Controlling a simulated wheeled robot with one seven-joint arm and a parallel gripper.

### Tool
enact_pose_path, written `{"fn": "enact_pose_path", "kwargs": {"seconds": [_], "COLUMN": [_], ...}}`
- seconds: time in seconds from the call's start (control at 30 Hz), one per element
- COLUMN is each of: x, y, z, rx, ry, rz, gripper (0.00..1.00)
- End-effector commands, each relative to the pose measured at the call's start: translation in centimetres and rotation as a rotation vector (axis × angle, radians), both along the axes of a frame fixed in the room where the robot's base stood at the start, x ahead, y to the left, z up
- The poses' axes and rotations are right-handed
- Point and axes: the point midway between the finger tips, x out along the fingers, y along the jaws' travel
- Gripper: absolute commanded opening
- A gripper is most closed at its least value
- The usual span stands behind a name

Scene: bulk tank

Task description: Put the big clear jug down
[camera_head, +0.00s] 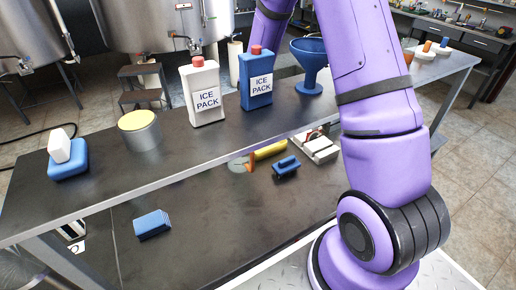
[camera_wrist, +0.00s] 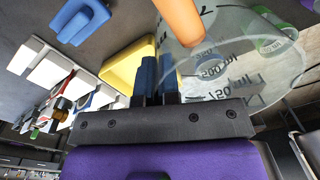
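The big clear jug (camera_wrist: 228,80) shows in the wrist view, see-through, with dark millilitre markings that read upside down. My gripper (camera_wrist: 157,72) has its two blue fingers close together at the left edge of the jug, and they appear shut on its wall. The exact contact is hard to see through the clear plastic. In the head view my purple arm runs up out of the top of the picture. Neither my gripper nor the jug shows there.
The dark bench (camera_head: 186,145) holds a white ice pack (camera_head: 203,92), a blue ice pack (camera_head: 256,80), a blue funnel (camera_head: 309,65), a yellow-topped can (camera_head: 139,130) and a blue block with a white piece (camera_head: 68,155). A lower shelf (camera_head: 210,225) holds a blue item (camera_head: 152,224). Bare bench lies along the front edge.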

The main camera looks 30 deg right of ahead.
Motion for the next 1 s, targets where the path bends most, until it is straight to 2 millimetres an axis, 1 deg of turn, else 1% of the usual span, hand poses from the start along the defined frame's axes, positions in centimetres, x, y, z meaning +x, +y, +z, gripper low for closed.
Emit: {"fn": "enact_pose_path", "kwargs": {"seconds": [0.17,0.43,0.5,0.83,0.87,0.9,0.97,1.0], "x": [0.0,0.0,0.0,0.0,0.0,0.0,0.0,0.0], "y": [0.0,0.0,0.0,0.0,0.0,0.0,0.0,0.0], "z": [-1.1,-4.4,-4.7,-5.0,-5.0,-5.0,-5.0,-5.0], "rx": [0.0,0.001,0.0,0.0,0.0,0.0,0.0,0.0], "ry": [0.0,0.002,0.0,0.0,0.0,-0.001,-0.001,-0.001], "rz": [0.0,-0.001,-0.001,-0.001,-0.001,-0.001,-0.001,-0.001], "gripper": [0.0,0.0,0.0,0.0,0.06,0.15,0.29,0.29]}}
